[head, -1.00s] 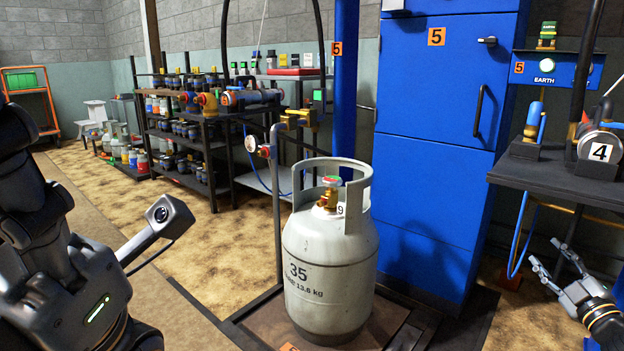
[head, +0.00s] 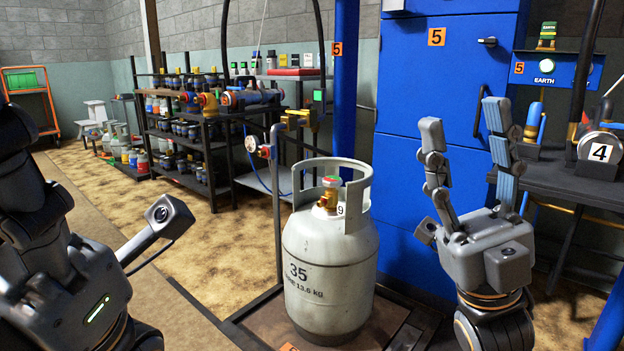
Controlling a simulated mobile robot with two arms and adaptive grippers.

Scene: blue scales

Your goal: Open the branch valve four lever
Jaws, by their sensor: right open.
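A round fitting with a white disc marked 4 (head: 600,152) stands on the dark bench (head: 562,178) at the right edge of the head view. A blue lever (head: 610,126) shows beside it, cut by the picture's edge. My right gripper (head: 467,116) is open and empty, fingers pointing up, in front of the blue cabinet and left of the number 4 fitting.
A grey gas cylinder (head: 325,275) marked 35 stands on a low platform left of my right gripper. The blue cabinet (head: 420,190) is behind it. A blue EARTH panel (head: 555,72) is above the bench. Shelves (head: 190,150) with jars stand at the back left.

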